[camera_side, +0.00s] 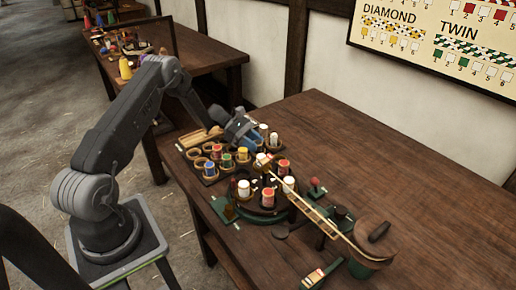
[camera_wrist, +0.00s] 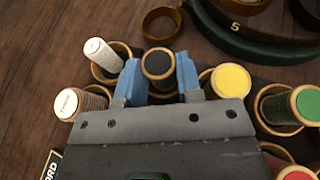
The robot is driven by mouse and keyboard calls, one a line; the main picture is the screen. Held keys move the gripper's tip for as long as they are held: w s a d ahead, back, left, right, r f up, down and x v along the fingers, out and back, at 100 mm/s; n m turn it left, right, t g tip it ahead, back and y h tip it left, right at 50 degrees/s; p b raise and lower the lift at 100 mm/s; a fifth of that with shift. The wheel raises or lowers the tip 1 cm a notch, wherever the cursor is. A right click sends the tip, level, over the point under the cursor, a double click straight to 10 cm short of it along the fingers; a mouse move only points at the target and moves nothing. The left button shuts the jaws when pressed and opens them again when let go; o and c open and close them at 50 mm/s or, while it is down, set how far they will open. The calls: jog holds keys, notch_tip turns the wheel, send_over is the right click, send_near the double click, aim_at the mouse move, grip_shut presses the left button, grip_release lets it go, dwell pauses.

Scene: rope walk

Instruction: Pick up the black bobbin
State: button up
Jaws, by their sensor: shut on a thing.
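In the wrist view, my gripper (camera_wrist: 158,82) has its blue fingers on both sides of the black bobbin (camera_wrist: 158,64). It is shut on the bobbin, whose dark top with a tan rim shows between the fingers. The bobbin's lower part is hidden, and I cannot tell whether it is clear of its ring. In the side view, my gripper (camera_side: 244,140) is low over the back of the bobbin tray (camera_side: 186,150), and the black bobbin is hidden behind it.
Around the gripper in the wrist view stand a white bobbin (camera_wrist: 103,55), a yellow one (camera_wrist: 231,80), a green one (camera_wrist: 308,104) and an empty ring (camera_wrist: 161,25). In the side view, a round braiding stand (camera_side: 262,210) is in front of the tray.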

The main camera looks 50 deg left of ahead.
jog(key=shift+c, duration=0.7)
